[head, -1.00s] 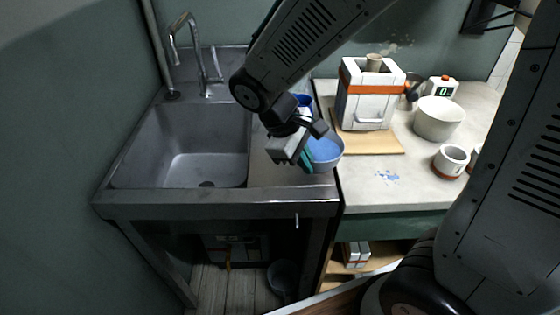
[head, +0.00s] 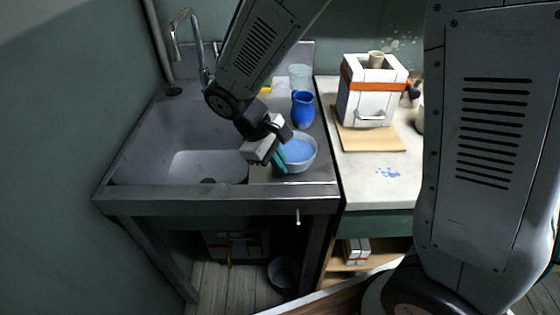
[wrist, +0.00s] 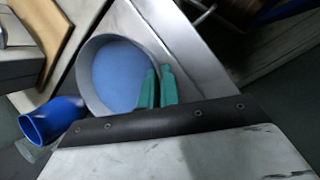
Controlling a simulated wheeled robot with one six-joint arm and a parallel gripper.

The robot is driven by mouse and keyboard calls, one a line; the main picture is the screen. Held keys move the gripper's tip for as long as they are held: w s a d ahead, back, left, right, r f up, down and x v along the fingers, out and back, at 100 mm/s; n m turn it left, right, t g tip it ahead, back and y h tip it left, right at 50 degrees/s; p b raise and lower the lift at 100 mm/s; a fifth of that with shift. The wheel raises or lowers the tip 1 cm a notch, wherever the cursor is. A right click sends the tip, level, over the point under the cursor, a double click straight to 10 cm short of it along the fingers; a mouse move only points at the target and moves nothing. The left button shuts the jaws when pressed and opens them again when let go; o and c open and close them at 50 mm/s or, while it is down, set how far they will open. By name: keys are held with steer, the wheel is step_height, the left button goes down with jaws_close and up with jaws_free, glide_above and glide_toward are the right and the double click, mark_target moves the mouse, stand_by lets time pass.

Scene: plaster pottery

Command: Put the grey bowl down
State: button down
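The grey bowl (head: 300,152), blue inside, is at the front of the steel drainboard (head: 318,176) to the right of the sink basin. My gripper (head: 279,160) is at the bowl's left rim. In the wrist view the bowl (wrist: 115,72) shows from above, and the teal fingers of my gripper (wrist: 157,88) are close together on its rim. The gripper looks shut on that rim. The bowl looks level. I cannot tell whether its base touches the steel or hangs just above it.
A blue jug (head: 303,110) stands close behind the bowl, with a clear glass (head: 299,76) behind it. The sink basin (head: 190,150) is open to the left. A white box-shaped machine (head: 368,92) stands on a wooden board (head: 370,140) to the right.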

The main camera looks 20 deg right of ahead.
steer(key=c, duration=1.6)
jaws_free()
steer(key=v, duration=1.2)
steer(key=s+d+r+m+y, duration=0.35)
steer(key=s+d+r, duration=0.25)
steer(key=s+d, duration=0.45)
steer(key=s+d+m+t, duration=0.1)
steer(key=s, duration=0.2)
steer(key=s+d+m+t+y, duration=0.1)
steer(key=s+m, duration=0.1)
steer(key=s, duration=0.1)
steer(key=s+d+m, duration=0.2)
steer(key=s, duration=0.1)
steer(key=shift+s+d+f+t, duration=0.15)
steer(key=shift+s+f+t, duration=0.15)
steer(key=shift+t, duration=0.1)
